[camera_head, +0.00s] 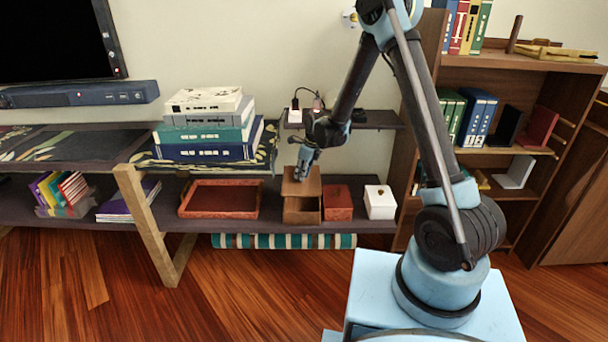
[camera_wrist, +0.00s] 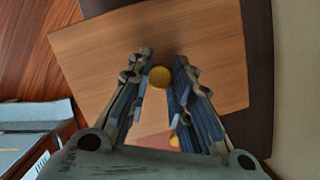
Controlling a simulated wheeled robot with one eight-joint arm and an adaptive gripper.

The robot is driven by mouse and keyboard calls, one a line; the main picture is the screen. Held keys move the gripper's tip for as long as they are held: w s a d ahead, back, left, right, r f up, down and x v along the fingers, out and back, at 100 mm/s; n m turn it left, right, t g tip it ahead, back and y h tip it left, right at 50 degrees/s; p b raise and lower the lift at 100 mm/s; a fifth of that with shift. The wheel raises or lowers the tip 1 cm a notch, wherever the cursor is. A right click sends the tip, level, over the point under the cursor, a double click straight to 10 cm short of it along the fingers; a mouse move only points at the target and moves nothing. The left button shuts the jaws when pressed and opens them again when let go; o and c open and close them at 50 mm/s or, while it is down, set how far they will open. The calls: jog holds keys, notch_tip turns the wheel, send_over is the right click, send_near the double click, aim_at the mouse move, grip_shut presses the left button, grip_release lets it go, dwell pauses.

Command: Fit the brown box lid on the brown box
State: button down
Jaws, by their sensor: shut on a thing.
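The brown box (camera_head: 302,215) stands on the low shelf between a red tray and a small red box. The brown box lid (camera_head: 301,187) is above and behind the box's front part in the head view and looks tilted; part of the box's dark inside shows below it. Whether the lid touches the box, I cannot tell. My gripper (camera_head: 302,173) is at the lid's top. In the wrist view the lid (camera_wrist: 215,65) fills most of the middle, with a round golden knob (camera_wrist: 159,77) between the fingers of my gripper (camera_wrist: 163,58). The fingers are shut on this knob.
A red-brown tray (camera_head: 220,198) is left of the box. A red box (camera_head: 337,202) and a white box (camera_head: 380,202) stand close on the right. A small dark wall shelf (camera_head: 372,120) with a plug and cable is above. Stacked books (camera_head: 208,125) stand at upper left.

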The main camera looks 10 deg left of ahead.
aim_at(310, 181)
jog(key=shift+f, duration=2.85)
jog(key=shift+f, duration=1.05)
jog(key=c, duration=1.4)
grip_release()
jog(key=shift+o, duration=0.2)
jog(key=shift+d, duration=0.1)
jog(key=shift+v, duration=5.95)
